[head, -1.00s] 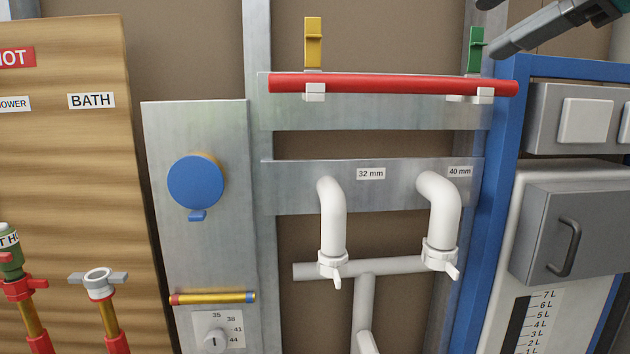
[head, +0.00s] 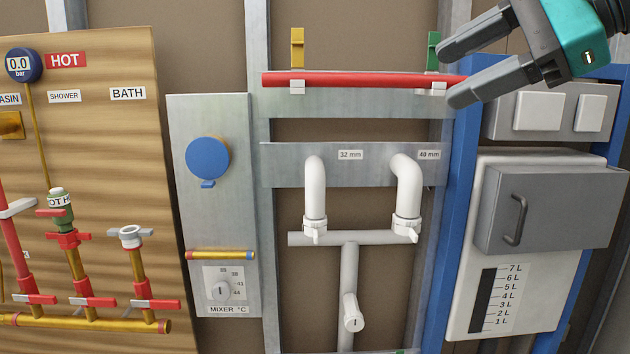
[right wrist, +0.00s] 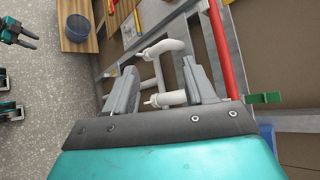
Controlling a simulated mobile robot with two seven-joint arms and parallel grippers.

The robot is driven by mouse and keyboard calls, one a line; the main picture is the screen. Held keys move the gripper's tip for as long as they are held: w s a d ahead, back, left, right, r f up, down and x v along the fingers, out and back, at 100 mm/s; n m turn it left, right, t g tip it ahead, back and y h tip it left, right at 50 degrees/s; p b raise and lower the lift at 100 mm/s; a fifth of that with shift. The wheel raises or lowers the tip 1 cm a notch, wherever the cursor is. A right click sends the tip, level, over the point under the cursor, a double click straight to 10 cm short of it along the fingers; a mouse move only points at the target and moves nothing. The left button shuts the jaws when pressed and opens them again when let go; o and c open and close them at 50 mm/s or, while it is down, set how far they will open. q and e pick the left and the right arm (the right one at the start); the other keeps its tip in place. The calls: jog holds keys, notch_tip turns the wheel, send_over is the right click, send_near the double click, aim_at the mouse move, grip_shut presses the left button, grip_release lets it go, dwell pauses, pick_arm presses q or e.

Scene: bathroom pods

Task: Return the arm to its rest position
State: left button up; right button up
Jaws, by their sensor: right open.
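My right gripper (head: 460,72) is at the upper right of the head view, on a teal wrist. Its two grey fingers are apart with nothing between them. It stands in front of the right end of the red pipe (head: 350,80) and hides that end. The right wrist view shows the same open fingers (right wrist: 160,90), with the white pipe bends (right wrist: 165,97) beyond them. The red pipe (right wrist: 224,50) runs beside the right finger there. My left gripper is out of the head view; a dark and teal gripper shows small at the left edge of the right wrist view (right wrist: 18,32), its jaws unclear.
A green clip (head: 433,50) and a yellow clip (head: 297,48) stand above the red pipe. A grey box with a handle (head: 545,208) and a blue frame (head: 462,200) are at the right. A wooden board with valves (head: 100,180) is at the left.

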jog(key=a+f+m+g+y, duration=0.6)
jog(key=a+f+g+y, duration=0.1)
jog(key=a+f+y, duration=0.35)
jog(key=w+d+f+m+t+h, duration=0.25)
jog(key=f+m+t, duration=0.65)
jog(key=m, duration=0.5)
jog(key=w+d+f+m+t+h, duration=0.2)
jog(key=d+f+m+t, duration=0.2)
jog(key=f+m+t, duration=0.7)
jog(key=s+d+f+m+g+h, duration=0.2)
jog(key=f+m+h, duration=0.3)
jog(key=f+m, duration=0.25)
jog(key=s+d+f+m+g+h, duration=0.1)
jog(key=d+f+m+h, duration=0.1)
jog(key=f+m+h, duration=0.5)
jog(key=s+d+f+m+g+h+p, duration=0.1)
jog(key=s+f+m+g, duration=0.6)
jog(key=s+f, duration=0.8)
notch_tip(320, 180, down, 3)
jog(key=shift+s+d+r+m, duration=0.25)
jog(key=shift+d+m, duration=0.4)
jog(key=shift+m, duration=0.6)
